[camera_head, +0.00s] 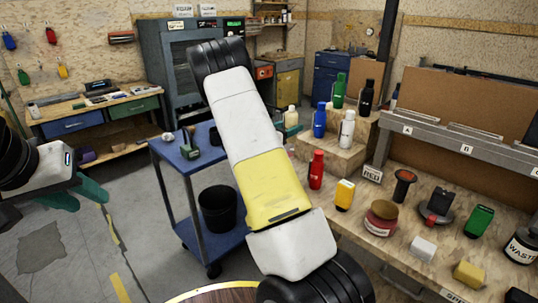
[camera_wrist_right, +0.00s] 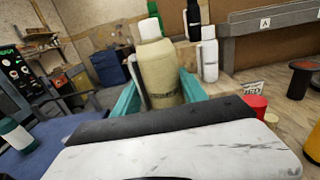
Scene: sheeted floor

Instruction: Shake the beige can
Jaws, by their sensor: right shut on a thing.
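The beige can (camera_wrist_right: 158,72), with a white cap, stands upright in the picture between the teal fingers of my right gripper (camera_wrist_right: 162,88), which is shut on it. Its lower end is hidden behind the dark edge of my wrist. In the head view the beige can (camera_head: 291,116) shows small beyond my right forearm, near the blue cart, with a teal finger of my right gripper (camera_head: 290,130) beside it. My left gripper (camera_head: 82,193) is at the left edge of the head view, with its teal fingers apart and nothing seen between them.
A blue cart (camera_head: 170,147) stands left of my right arm, with a black bin (camera_head: 218,208) on its lower shelf. The wooden workbench (camera_head: 405,258) at right holds a red bottle (camera_head: 316,170), a yellow bottle (camera_head: 344,195) and a jar (camera_head: 381,220). Several bottles stand on wooden steps (camera_head: 325,157).

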